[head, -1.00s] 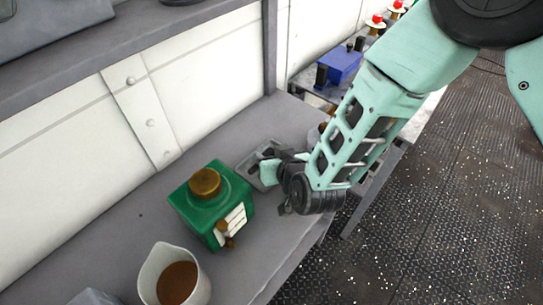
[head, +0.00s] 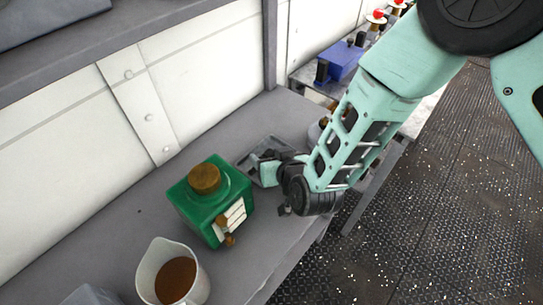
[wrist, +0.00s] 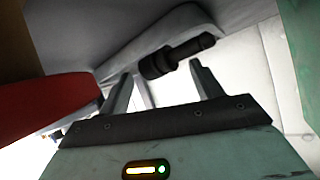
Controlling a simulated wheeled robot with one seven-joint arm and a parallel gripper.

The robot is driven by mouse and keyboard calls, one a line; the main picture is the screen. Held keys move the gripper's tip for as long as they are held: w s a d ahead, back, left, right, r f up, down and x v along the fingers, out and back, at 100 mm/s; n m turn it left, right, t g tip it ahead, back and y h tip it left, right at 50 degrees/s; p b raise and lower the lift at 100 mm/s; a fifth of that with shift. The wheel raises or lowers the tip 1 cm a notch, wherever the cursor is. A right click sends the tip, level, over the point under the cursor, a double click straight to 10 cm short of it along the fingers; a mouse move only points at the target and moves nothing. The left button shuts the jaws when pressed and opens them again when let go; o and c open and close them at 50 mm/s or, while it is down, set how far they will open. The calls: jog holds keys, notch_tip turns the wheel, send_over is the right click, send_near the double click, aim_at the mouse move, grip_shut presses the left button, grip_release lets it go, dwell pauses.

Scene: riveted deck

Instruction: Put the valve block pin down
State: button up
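The valve block pin is a dark stepped cylinder (wrist: 178,58) in the wrist view. It lies crosswise just past the tips of my two fingers. My gripper (wrist: 163,72) is open, with a wide gap between the fingers, and does not look clamped on the pin. In the head view my gripper (head: 258,165) is low over a shallow grey tray (head: 274,142) on the bench. The gripper hides much of the tray and I cannot make out the pin there. I cannot tell whether the pin touches the tray floor.
A green block with a brass cap (head: 218,198) stands close left of the gripper. A white jug of brown liquid (head: 172,275) is at the front of the grey bench (head: 120,225). A blue box (head: 341,60) is on a table behind. A red surface (wrist: 50,105) shows in the wrist view.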

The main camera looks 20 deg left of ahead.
jog(key=shift+r, duration=0.15)
jog(key=shift+r+p, duration=0.25)
jog(key=shift+p, duration=0.15)
jog(key=b+v, duration=0.2)
jog(key=v, duration=1)
jog(key=shift+s+r, duration=0.1)
jog(key=shift+r, duration=0.15)
jog(key=shift+r+g, duration=0.3)
jog(key=shift+r, duration=0.05)
jog(key=s+d+r+g+h, duration=0.4)
jog(key=s+d+r, duration=0.1)
jog(key=d, duration=0.5)
jog(key=s+d+r+n+g+h, duration=0.1)
jog(key=s+d+r+g+h, duration=0.2)
jog(key=d+r, duration=0.4)
jog(key=s+d+g, duration=0.1)
jog(key=s+d, duration=0.1)
jog(key=d, duration=0.2)
jog(key=shift+h, duration=0.4)
